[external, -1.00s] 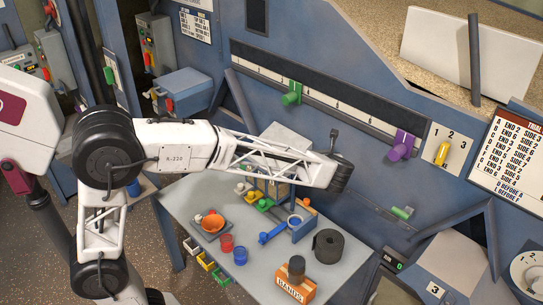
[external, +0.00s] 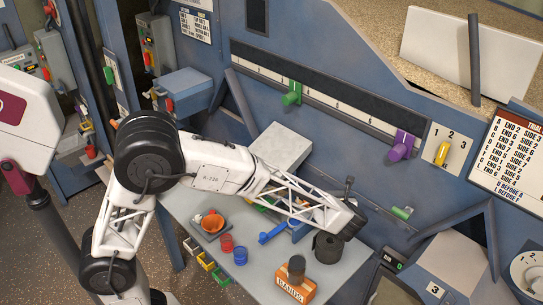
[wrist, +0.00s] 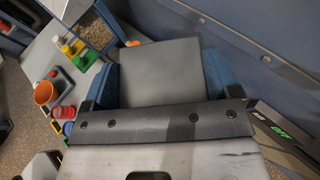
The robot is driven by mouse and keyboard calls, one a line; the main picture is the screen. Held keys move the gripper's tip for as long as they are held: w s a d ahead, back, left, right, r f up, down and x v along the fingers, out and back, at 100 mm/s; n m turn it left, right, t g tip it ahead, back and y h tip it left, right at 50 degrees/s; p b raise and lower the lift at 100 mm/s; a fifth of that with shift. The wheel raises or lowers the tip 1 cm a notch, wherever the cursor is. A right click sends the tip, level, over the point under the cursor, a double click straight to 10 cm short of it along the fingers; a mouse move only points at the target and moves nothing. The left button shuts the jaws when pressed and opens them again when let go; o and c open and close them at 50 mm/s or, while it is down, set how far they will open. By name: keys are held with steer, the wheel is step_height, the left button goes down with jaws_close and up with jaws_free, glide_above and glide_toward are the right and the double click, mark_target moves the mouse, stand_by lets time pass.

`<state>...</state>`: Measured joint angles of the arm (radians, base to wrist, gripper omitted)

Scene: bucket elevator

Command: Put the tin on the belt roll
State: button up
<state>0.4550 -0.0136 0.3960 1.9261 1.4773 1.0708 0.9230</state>
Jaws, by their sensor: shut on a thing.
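In the wrist view my gripper (wrist: 160,58) has its two blue fingers closed on either side of a grey, flat-faced thing, which I take to be the tin (wrist: 160,82). In the external view the end of my arm hangs just above and right of the belt roll, and my fingers and the tin are hidden there. The belt roll (external: 327,248) is a dark upright roll on the table, its upper edge partly covered by my arm. Whether the tin touches the roll cannot be seen.
An orange BANDS box (external: 295,287) with a dark cylinder (external: 297,266) on it stands left of the roll. The blue machine wall rises behind.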

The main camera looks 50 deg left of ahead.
glide_above(330, 240)
step_height(330, 240, down, 6)
steer(key=shift+d+r, duration=0.1)
steer(key=shift+r, duration=0.1)
step_height(330, 240, down, 6)
stand_by(0.7)
steer(key=shift+f, duration=0.1)
steer(key=shift+f, duration=1.85)
steer(key=shift+f, duration=0.15)
steer(key=o, duration=0.9)
